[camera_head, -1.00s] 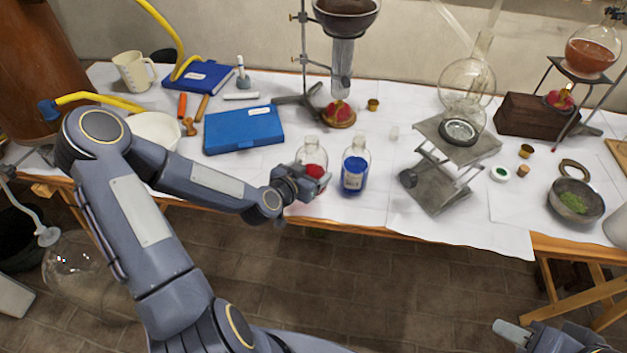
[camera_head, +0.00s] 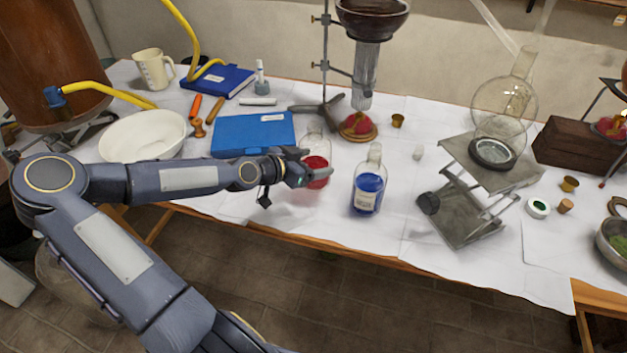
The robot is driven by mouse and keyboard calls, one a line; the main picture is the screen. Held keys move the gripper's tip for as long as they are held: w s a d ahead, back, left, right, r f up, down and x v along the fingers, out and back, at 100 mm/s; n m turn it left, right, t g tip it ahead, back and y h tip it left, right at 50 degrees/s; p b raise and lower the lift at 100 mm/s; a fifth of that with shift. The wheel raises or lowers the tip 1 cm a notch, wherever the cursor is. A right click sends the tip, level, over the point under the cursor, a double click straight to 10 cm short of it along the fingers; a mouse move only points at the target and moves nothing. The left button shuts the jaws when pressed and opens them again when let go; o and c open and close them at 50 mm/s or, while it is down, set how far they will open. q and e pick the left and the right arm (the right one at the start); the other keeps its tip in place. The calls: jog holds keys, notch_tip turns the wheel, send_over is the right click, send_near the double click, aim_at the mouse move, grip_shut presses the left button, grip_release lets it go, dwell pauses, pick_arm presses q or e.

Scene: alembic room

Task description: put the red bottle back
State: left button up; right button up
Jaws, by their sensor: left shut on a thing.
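The red bottle (camera_head: 318,162) is a clear glass bottle with red liquid, upright at the front middle of the table, beside the blue book. My left gripper (camera_head: 308,175) is shut on the red bottle from its left front side and hides part of it. Whether the bottle's base touches the cloth is hard to tell. A similar bottle with blue liquid (camera_head: 368,186) and a pale label stands upright just to the right, apart from the red one. My right gripper is out of view.
A blue book (camera_head: 252,134) lies behind my left forearm, with a white bowl (camera_head: 143,136) at left. A metal lab jack (camera_head: 465,225) carrying a round flask (camera_head: 503,108) stands at right. A stand with a funnel rises behind. White cloth between blue bottle and jack is clear.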

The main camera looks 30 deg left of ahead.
pick_arm(q)
jog(key=shift+f, duration=2.25)
jog(key=shift+f+b, duration=0.1)
jog(key=shift+b, duration=0.2)
jog(key=o, duration=1.5)
jog(key=shift+f, duration=0.1)
